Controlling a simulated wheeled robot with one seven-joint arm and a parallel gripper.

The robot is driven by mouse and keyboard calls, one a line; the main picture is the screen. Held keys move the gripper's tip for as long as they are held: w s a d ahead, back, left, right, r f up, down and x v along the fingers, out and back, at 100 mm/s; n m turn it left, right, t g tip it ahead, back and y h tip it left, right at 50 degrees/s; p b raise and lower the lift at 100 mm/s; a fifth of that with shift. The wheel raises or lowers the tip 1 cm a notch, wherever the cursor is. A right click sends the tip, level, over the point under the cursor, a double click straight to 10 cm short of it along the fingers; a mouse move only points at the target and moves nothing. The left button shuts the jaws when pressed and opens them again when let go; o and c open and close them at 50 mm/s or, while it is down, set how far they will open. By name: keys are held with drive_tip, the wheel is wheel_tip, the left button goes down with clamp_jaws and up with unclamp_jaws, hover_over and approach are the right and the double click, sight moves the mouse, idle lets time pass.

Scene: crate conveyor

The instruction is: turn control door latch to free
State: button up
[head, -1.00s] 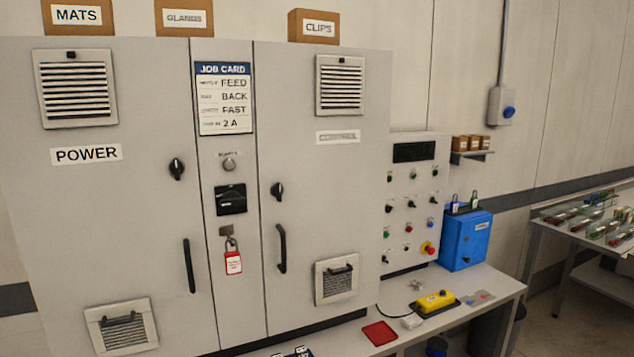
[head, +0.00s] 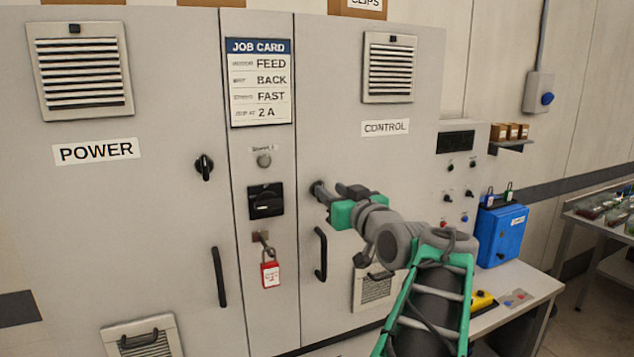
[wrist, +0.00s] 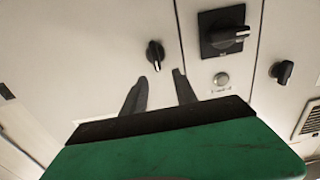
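The control door latch (wrist: 155,54) is a small black knob with a white mark, its grip standing near upright in the wrist view. My gripper (wrist: 160,74) is open, its two dark fingers apart, with the latch just beyond the fingertips and nearer the left one. Nothing is between the fingers. In the head view my gripper (head: 336,190) is at the control door (head: 340,110), level with the latch, and partly covers it. Whether a finger touches the latch cannot be told.
The power door latch (head: 204,167), black rotary switch (head: 266,202) and red padlock (head: 270,274) are to the left. The control door handle (head: 321,254) is just below my gripper. A blue box (head: 502,237) stands on the bench at right.

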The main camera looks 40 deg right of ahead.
sight(323, 185)
drive_tip(key=x, duration=0.3)
drive_tip(key=p+x, duration=0.1)
drive_tip(key=x, duration=0.1)
drive_tip(key=shift+w+d+f, duration=0.1)
drive_tip(key=shift+w+d, duration=0.2)
clamp_jaws()
